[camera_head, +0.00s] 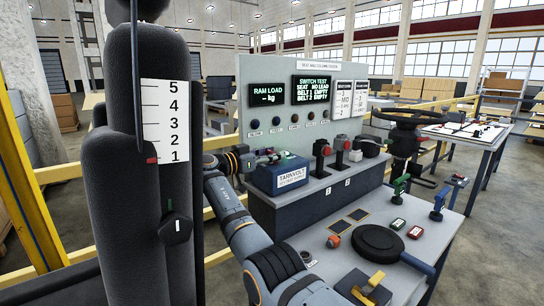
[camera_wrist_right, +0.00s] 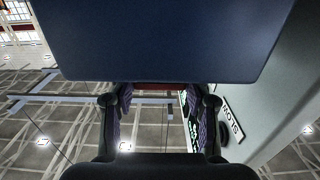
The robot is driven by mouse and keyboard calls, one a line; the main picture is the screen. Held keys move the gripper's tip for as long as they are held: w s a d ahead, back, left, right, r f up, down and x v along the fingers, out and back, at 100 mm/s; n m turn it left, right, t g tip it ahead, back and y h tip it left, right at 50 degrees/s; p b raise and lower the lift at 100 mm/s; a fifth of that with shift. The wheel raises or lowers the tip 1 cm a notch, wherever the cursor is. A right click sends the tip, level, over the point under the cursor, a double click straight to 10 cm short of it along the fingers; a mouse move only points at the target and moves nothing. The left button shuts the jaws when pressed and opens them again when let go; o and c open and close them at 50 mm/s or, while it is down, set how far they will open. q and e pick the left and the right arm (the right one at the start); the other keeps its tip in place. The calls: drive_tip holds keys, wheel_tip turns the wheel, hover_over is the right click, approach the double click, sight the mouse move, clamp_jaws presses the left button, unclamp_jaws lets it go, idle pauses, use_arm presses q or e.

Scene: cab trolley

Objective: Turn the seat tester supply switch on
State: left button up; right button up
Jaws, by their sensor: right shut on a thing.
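The seat tester supply is a dark blue box marked TARNVOLT (camera_head: 280,175) on the bench, left of the red-topped controls. My right gripper (camera_head: 266,157) reaches over from the left and is at the top of this box. In the right wrist view the box (camera_wrist_right: 165,40) fills the top, and the fingers (camera_wrist_right: 163,105) stand on either side of a dark red part (camera_wrist_right: 163,86) at its edge. The gripper is shut on this part, which looks like the supply switch but is mostly hidden. Its position cannot be told. My left gripper is out of view.
A large dark seat (camera_head: 130,220) with a numbered scale blocks the left. Red-topped controls (camera_head: 322,148) stand close right of the box. A black disc (camera_head: 378,241) lies in front.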

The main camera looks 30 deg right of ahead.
sight(272, 152)
idle(0.5)
drive_tip(key=o, duration=1.2)
drive_tip(key=shift+c, duration=0.2)
drive_tip(key=shift+r, duration=0.1)
wheel_tip(272, 152, up, 10)
drive_tip(key=shift+f, duration=0.1)
